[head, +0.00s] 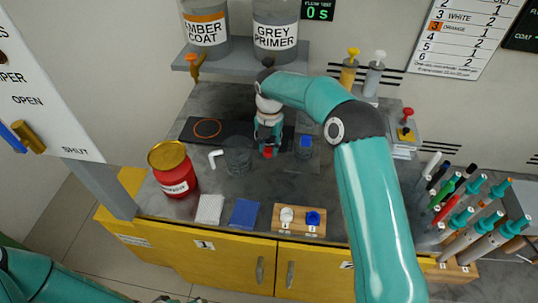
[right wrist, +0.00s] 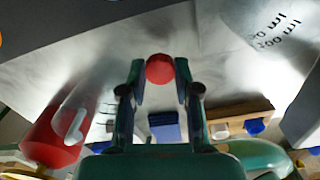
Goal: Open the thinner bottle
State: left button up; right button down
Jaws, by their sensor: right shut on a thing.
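My right gripper (head: 268,142) reaches down over the back middle of the bench. It is shut on a small round red cap-like thing (head: 269,152), which also shows between the fingertips in the right wrist view (right wrist: 160,69). I cannot tell whether a bottle is under this red thing. A red container (head: 174,180) with a yellow top stands at the left of the bench, apart from the gripper; its label is too small to read surely. My left arm comes in at the lower left; only a bit of its gripper (head: 170,299) shows at the bottom edge.
A grey cup (head: 238,158) with a white handle and a dark blue-topped container (head: 305,147) stand on either side of the right gripper. A white cloth (head: 209,209), a blue cloth (head: 244,213) and a wooden block (head: 299,221) lie in front. Pens and tools crowd the right.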

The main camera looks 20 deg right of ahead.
aim_at(269, 150)
jog(key=shift+f, duration=2.25)
jog(key=shift+f, duration=0.15)
jog(key=c, duration=0.8)
grip_release()
jog(key=shift+c, duration=0.2)
jog(key=shift+p, duration=0.3)
notch_tip(269, 150, up, 12)
jog(key=shift+d+f+b, duration=0.1)
jog(key=shift+f+b, duration=0.05)
jog(key=shift+b, duration=0.3)
jog(key=shift+r, duration=0.3)
